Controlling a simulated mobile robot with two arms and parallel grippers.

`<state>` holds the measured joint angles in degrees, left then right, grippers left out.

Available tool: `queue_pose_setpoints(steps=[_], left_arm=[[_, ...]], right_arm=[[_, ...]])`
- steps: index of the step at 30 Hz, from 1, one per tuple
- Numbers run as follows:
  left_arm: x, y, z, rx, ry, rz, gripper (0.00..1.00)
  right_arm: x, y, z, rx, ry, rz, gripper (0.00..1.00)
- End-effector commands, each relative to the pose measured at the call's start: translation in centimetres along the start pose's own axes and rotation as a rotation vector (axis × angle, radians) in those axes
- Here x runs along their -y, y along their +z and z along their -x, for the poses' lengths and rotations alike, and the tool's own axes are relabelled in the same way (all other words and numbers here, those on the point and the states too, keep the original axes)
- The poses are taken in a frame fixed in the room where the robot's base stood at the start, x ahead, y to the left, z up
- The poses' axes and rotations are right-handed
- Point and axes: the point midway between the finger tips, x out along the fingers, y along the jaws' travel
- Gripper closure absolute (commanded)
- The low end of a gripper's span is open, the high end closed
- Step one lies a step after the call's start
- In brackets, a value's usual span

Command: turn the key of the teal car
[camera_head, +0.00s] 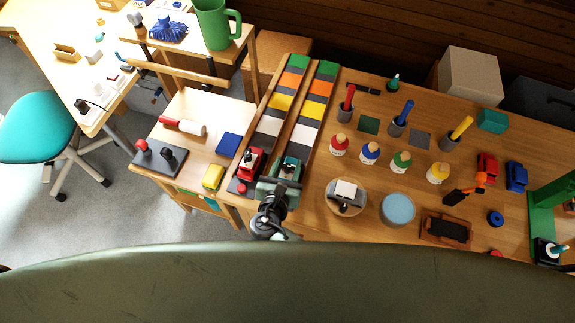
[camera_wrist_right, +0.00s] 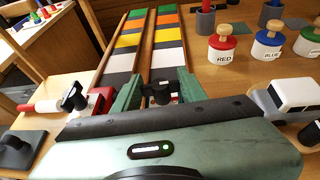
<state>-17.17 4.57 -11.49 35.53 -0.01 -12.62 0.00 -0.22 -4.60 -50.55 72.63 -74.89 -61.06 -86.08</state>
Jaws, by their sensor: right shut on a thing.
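The teal car (camera_head: 291,167) stands at the near end of the right-hand striped lane, partly covered by my right gripper (camera_head: 280,184). In the right wrist view my right gripper (camera_wrist_right: 158,92) has its two green fingers on either side of a black key (camera_wrist_right: 159,91) and is shut on it. The body of the teal car is mostly hidden there. The red car (camera_head: 249,164) stands on the lane to the left; it also shows in the right wrist view (camera_wrist_right: 101,101) with its own black key (camera_wrist_right: 75,96). My left gripper is not in view.
Striped lanes (camera_head: 308,108) run away from the cars. Red, blue, green and yellow stampers (camera_head: 370,153) stand to the right, with a round stand (camera_head: 345,208) holding a white car nearer. A yellow block (camera_head: 213,177) and blue block (camera_head: 229,144) lie to the left.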

Motion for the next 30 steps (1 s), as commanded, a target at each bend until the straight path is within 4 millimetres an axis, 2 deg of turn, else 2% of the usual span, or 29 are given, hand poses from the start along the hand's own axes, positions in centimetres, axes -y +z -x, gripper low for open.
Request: queue_pose_setpoints(steps=[7,8,10,21,23,30], left_arm=[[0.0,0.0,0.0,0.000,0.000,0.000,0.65],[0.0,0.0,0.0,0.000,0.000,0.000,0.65],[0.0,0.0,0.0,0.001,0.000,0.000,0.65],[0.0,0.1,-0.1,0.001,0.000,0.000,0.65],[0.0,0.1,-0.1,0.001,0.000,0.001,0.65],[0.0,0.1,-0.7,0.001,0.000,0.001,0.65]], right_arm=[[-0.1,0.1,0.0,0.003,0.001,-0.001,0.99],[-0.1,0.1,0.0,0.003,0.001,-0.001,0.55],[-0.1,0.1,0.0,0.003,0.002,-0.001,0.36],[0.0,0.0,0.4,0.000,0.002,0.000,0.36],[0.0,-0.1,0.9,0.000,0.002,0.000,0.36],[0.0,-0.2,5.0,-0.001,0.003,-0.002,0.36]])
